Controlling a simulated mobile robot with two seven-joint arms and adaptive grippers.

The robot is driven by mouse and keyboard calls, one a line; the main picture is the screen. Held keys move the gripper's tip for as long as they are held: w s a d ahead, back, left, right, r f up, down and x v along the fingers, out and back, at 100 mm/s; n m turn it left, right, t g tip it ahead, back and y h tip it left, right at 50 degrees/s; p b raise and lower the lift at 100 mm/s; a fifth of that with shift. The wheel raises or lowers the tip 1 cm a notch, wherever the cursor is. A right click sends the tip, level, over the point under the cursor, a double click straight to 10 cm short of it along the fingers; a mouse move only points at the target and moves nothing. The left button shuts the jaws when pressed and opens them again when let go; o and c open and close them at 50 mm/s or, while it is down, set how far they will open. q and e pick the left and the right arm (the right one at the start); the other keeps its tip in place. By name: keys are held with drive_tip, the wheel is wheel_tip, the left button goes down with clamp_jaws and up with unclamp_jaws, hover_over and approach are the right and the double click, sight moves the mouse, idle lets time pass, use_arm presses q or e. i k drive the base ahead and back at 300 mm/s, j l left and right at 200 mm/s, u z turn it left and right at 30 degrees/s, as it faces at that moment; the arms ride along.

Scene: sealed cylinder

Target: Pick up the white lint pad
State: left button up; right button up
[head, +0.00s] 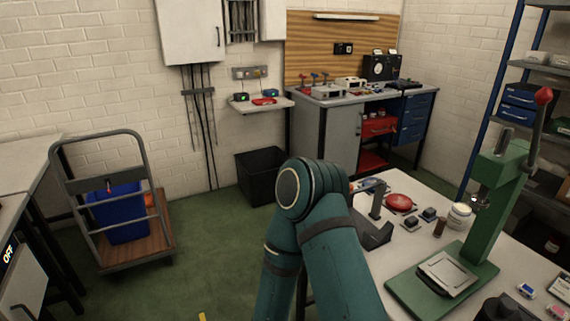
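I cannot make out a white lint pad for certain in the head view. The workbench (400,262) at the right holds a green lever press (490,205) with a pale metal plate (447,274) on its base. A white jar (459,216) stands left of the press column. A teal arm of mine rises at the bottom centre and bends in front of the bench's left edge, hiding part of it.
A red round tin (399,202), small dark blocks (411,222) and a dark stand (376,225) are on the bench. A black bin (262,172) and a trolley (140,250) with a blue crate (120,213) stand on the floor. Green floor between them is clear.

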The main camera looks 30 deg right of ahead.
sight(411, 223)
drive_tip(key=i, duration=1.45)
drive_tip(key=i+z, duration=0.1)
drive_tip(key=z, duration=0.35)
drive_tip(key=i+z, duration=0.1)
drive_tip(key=z, duration=0.35)
drive_tip(key=i+j+z, duration=0.1)
drive_tip(key=z, duration=1.95)
